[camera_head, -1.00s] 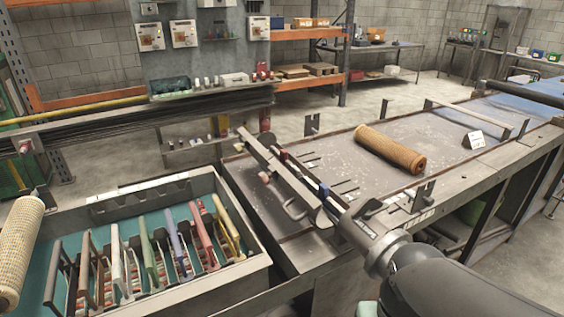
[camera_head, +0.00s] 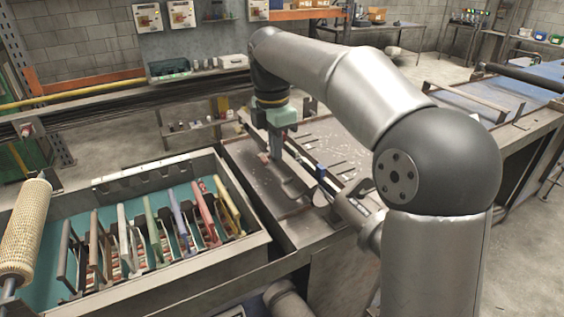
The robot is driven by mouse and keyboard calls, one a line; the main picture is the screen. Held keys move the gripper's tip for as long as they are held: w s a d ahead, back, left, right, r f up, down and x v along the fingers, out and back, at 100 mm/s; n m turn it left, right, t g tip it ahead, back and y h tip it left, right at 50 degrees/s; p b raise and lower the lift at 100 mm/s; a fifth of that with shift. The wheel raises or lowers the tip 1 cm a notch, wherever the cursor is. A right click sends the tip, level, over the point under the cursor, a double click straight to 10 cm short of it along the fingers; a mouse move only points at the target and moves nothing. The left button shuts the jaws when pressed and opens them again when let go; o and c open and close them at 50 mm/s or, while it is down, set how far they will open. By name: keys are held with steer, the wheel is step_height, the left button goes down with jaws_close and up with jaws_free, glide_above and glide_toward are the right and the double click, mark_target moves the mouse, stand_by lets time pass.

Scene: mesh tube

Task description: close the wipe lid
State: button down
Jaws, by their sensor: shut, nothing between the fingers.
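My gripper (camera_head: 276,154) is shut and empty. It points down over the near end of the metal workbench (camera_head: 252,178), beside the long rail fixture (camera_head: 310,163). Whether its tips touch the bench or fixture I cannot tell. I cannot make out for certain which thing is the wipe lid. A white box (camera_head: 234,62) stands on the wall shelf, too small to tell whether it has a lid.
A crate (camera_head: 207,259) with several upright coloured frames stands at lower left. A beige mesh roll (camera_head: 24,228) is at the left edge. Small bottles (camera_head: 203,64) stand on the wall shelf.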

mark_target(290, 172)
steer(key=d+f, duration=0.1)
steer(key=f, duration=0.1)
steer(key=w+d+f+p, duration=0.1)
steer(key=f, duration=0.2)
steer(key=d+f, duration=0.1)
steer(key=f, duration=0.2)
steer(key=shift+w+d+f, duration=0.1)
steer(key=shift+w+d, duration=0.05)
steer(key=shift+w, duration=0.1)
steer(key=shift+w+d, duration=0.15)
steer(key=shift+d, duration=0.15)
steer(key=shift+r+p, duration=0.2)
steer(key=shift+p, duration=0.3)
